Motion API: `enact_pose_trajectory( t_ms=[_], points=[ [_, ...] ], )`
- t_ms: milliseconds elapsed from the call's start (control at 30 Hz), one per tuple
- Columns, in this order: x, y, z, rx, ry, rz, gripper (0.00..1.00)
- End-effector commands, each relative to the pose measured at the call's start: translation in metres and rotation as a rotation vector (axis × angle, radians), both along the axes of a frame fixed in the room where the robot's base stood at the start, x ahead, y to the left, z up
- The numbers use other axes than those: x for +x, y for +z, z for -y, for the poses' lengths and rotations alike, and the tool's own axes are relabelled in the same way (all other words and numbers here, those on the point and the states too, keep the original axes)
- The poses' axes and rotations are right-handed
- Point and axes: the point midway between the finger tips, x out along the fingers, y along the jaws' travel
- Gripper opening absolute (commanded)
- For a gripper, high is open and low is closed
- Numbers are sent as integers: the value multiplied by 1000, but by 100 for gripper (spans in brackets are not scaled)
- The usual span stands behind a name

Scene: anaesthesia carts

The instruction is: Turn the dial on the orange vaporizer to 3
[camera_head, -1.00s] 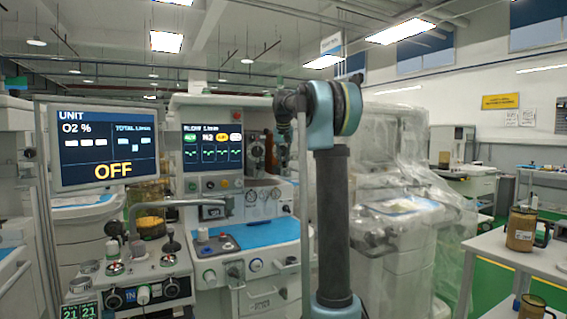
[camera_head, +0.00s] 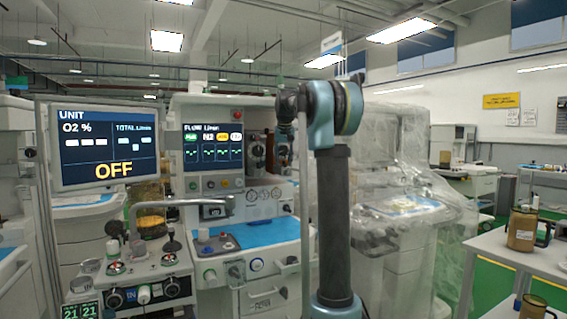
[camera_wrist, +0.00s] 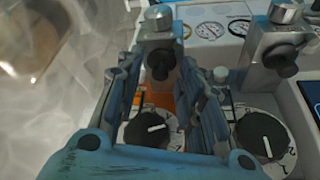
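The orange vaporizer (camera_wrist: 161,101) shows in the wrist view between the fingers of my gripper (camera_wrist: 160,78). Its black dial (camera_wrist: 146,129) has a white pointer line and a white numbered ring. The line points right and slightly up. My gripper is open, with one blue-grey finger to each side of the dial in the picture. I cannot tell whether either finger touches the dial. The numbers are partly hidden and too small to read surely. In the head view, the end of my arm is in front of the machine, and the fingers are too small to make out.
A second vaporizer's black dial (camera_wrist: 261,136) is close to the right of my gripper. Round gauges (camera_wrist: 210,30) are behind. Plastic sheeting (camera_wrist: 60,60) fills the left of the wrist view. The monitor reading OFF (camera_head: 105,146) stands left in the head view.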

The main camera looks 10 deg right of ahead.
Motion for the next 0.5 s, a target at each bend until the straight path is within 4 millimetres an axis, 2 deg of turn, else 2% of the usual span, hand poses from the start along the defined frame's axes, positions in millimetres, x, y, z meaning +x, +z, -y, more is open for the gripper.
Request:
enact_pose_trajectory(
  t_ms=[167,500],
  points=[
    [-4,9,0,0,0,0,35],
    [-27,66,-2,0,1,-1,35]
  ],
)
